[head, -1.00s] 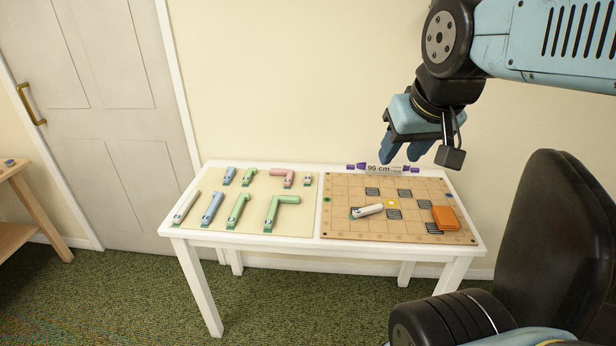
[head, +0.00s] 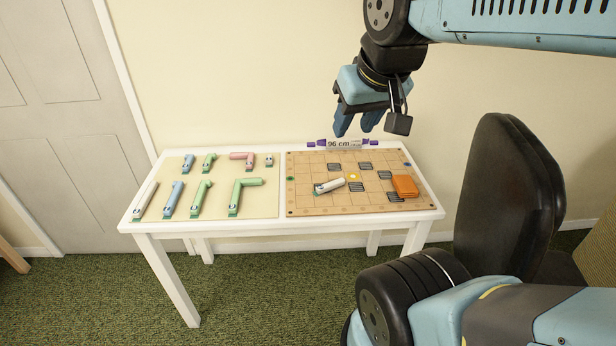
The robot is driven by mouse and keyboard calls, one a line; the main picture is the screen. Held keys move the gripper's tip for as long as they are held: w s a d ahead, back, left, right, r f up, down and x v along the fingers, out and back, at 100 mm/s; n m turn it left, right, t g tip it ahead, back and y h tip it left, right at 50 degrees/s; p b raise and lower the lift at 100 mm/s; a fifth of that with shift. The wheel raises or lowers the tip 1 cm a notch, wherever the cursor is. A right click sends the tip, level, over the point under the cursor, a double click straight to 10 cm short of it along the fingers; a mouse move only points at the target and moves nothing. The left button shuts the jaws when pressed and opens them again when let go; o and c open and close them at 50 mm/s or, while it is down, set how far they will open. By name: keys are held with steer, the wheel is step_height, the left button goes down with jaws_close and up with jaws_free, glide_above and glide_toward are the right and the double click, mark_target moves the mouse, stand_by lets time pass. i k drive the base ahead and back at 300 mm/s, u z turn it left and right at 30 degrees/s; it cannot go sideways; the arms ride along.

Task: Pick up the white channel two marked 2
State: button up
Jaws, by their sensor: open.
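White channel pieces lie on the white table (head: 270,228): a long one (head: 145,200) at the left of the cream mat (head: 265,205), a short one (head: 269,160) at its back right, and one (head: 328,186) lying slanted on the gridded board (head: 300,208). Their markings are too small to read, so I cannot tell which is marked 2. My gripper (head: 357,124) is open and appears empty. Its blue fingers point down, in the picture just above the board's back edge and apart from every piece.
Blue (head: 173,199), green (head: 246,184) and pink (head: 242,155) pieces share the mat. The board holds dark striped tiles, a yellow square (head: 354,176) and an orange block (head: 404,186). A "96 cm" marker (head: 346,143) stands behind it. A dark chair (head: 506,190) is at right.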

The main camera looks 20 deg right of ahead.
mark_target(334, 184)
steer(key=u, duration=0.9)
steer(key=k, duration=1.05)
steer(key=z, duration=0.85)
steer(key=i, duration=1)
steer(key=u, duration=0.05)
